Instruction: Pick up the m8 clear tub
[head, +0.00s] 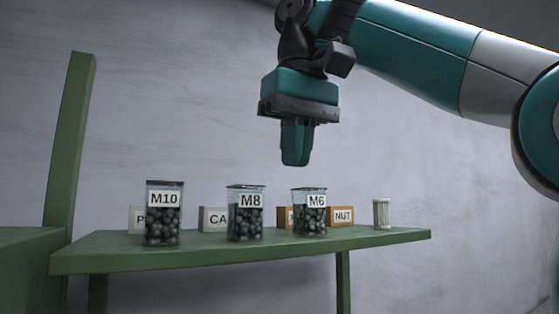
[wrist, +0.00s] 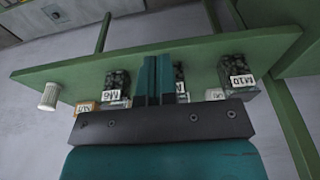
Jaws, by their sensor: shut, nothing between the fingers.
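The M8 clear tub (head: 246,222) stands upright on the green shelf (head: 215,257), between the M10 tub (head: 163,222) and the M6 tub (head: 310,218). It is clear with dark round pieces inside and a white M8 label. My gripper (head: 295,163) is shut and empty, above the shelf and above and to the right of the M8 tub in the head view. In the wrist view my gripper (wrist: 156,62) partly hides a tub (wrist: 180,76) whose label is covered; it sits between the M6 tub (wrist: 116,88) and the M10 tub (wrist: 236,74).
Behind the tubs stand small labelled boxes, including a grey one (head: 213,219) and a brown NUT box (head: 341,216). A white ribbed cup (head: 381,213) stands near the shelf's right end. A green post (head: 70,145) rises at the left.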

